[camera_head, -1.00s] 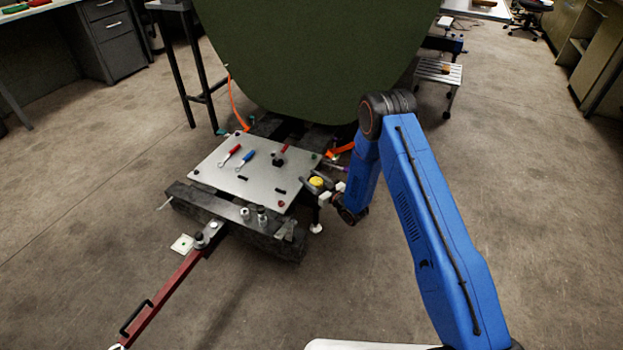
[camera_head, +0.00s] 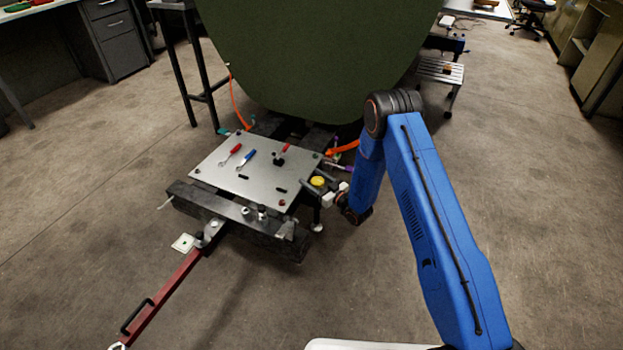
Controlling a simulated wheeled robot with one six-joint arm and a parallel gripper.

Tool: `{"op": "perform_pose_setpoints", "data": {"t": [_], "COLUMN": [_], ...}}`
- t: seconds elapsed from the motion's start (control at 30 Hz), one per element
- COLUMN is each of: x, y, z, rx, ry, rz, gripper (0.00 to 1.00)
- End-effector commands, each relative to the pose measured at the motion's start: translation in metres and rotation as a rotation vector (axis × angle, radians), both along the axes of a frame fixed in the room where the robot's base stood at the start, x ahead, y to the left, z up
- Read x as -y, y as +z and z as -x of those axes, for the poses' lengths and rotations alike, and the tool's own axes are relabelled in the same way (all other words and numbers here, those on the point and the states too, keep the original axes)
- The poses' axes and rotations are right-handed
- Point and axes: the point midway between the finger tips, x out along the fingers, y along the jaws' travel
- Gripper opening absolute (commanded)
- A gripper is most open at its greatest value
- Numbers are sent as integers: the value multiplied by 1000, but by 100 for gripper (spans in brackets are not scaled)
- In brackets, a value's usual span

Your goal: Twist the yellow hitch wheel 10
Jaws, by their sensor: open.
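The yellow hitch wheel (camera_head: 318,181) is a small round knob at the right edge of the metal plate (camera_head: 215,172), which lies low in front of the green fuselage. My gripper (camera_head: 322,190) is at the end of my blue arm, just right of the wheel. Its fingers are open and point left toward the wheel, one on the far side and one on the near side. I cannot tell whether they touch it. The wheel's lower part is hard to make out.
Two wrenches, one red (camera_head: 230,154) and one blue (camera_head: 245,160), lie on the plate with small dark parts. A dark beam (camera_head: 210,202) and a red tow bar (camera_head: 170,287) are in front. The green fuselage (camera_head: 320,60) rises behind.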

Motion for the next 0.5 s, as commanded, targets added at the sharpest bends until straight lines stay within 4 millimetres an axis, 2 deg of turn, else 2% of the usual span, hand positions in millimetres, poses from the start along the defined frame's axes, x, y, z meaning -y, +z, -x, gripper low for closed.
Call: {"op": "perform_pose_setpoints", "data": {"t": [0.5], "x": [76], "y": [-1], "z": [65], "rx": [-2], "ry": [-3], "rz": [1], "gripper": [63]}}
